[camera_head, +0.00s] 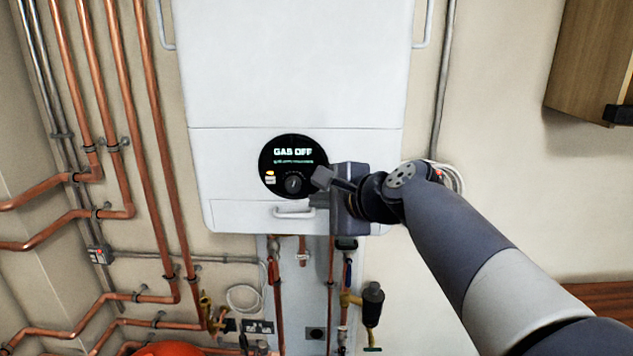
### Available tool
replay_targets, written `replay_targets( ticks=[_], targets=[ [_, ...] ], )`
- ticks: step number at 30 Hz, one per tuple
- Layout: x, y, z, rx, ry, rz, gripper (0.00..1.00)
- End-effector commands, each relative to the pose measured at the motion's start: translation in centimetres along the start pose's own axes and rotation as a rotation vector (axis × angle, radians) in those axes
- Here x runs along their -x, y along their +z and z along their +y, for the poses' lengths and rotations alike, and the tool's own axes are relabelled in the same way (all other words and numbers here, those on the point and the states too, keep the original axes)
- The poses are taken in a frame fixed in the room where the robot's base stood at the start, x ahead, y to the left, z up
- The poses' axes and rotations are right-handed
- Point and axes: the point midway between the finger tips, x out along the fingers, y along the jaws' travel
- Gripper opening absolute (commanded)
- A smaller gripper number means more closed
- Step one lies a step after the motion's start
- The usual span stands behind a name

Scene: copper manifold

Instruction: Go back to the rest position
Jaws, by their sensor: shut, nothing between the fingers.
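My gripper (318,190) is in front of the lower right part of a white boiler (240,170). Its fingertips point left, close to the knob on the boiler's round black panel (293,142). The gripper is shut with nothing in it. Whether its tips touch the panel I cannot tell. The panel display reads "GAS OFF", and a small orange light and a white switch show at its lower left. My arm reaches in from the bottom right corner.
Copper pipes (145,150) run down the wall at left. More pipes and valves (371,305) hang below the boiler, near a white handle (294,212). A wooden cabinet (590,55) is at the upper right. A red rounded object (167,349) shows at the bottom. The wall right of the boiler is mostly bare.

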Motion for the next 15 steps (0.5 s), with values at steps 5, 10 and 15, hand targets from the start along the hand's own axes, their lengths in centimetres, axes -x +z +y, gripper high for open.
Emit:
replay_targets(
  ticks=[5, 10, 15],
  targets=[
    [0.0, 0.0, 0.0, 0.000, 0.000, 0.000, 0.00],
    [-0.4, -0.3, -0.3, -0.001, 0.001, 0.001, 0.00],
    [-0.1, -0.1, -0.1, 0.001, -0.001, -0.001, 0.00]
  ],
)
